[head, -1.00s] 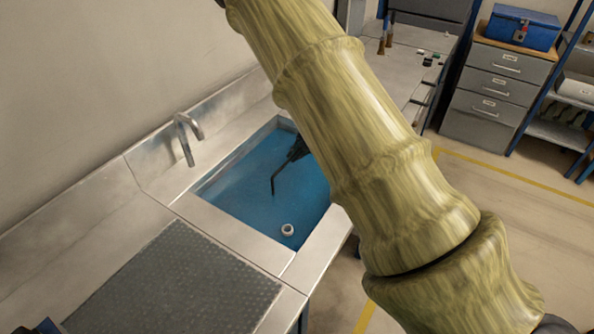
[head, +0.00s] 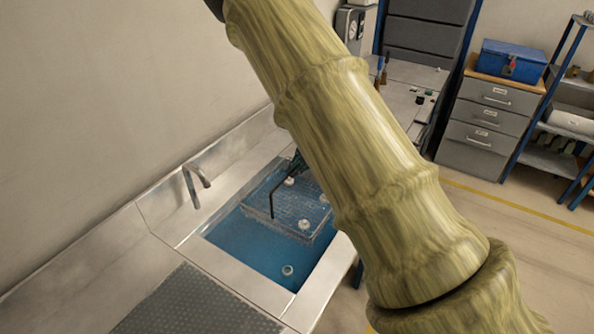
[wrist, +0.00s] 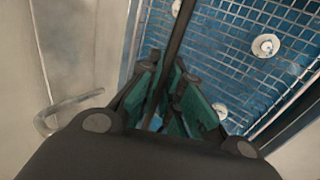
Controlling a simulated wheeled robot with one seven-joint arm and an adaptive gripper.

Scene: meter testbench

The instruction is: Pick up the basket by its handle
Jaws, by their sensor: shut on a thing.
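The basket (head: 283,212) is a wire mesh tray with small white round parts in it. In the head view it is in the far part of the sink, its mesh showing clearly against the blue. Its dark bent handle (head: 271,201) rises from it to my gripper (head: 297,164). In the wrist view my gripper's teal-lined fingers (wrist: 165,105) are closed around the dark handle rod (wrist: 174,50), with the basket's mesh (wrist: 225,50) beyond. My arm hides the basket's right side in the head view.
The sink (head: 250,245) holds blue liquid, with a white ring (head: 287,270) near its front corner. A faucet (head: 195,183) stands at the left rim. A dark ribbed mat (head: 195,305) lies on the counter in front. Drawers and shelves stand at the back right.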

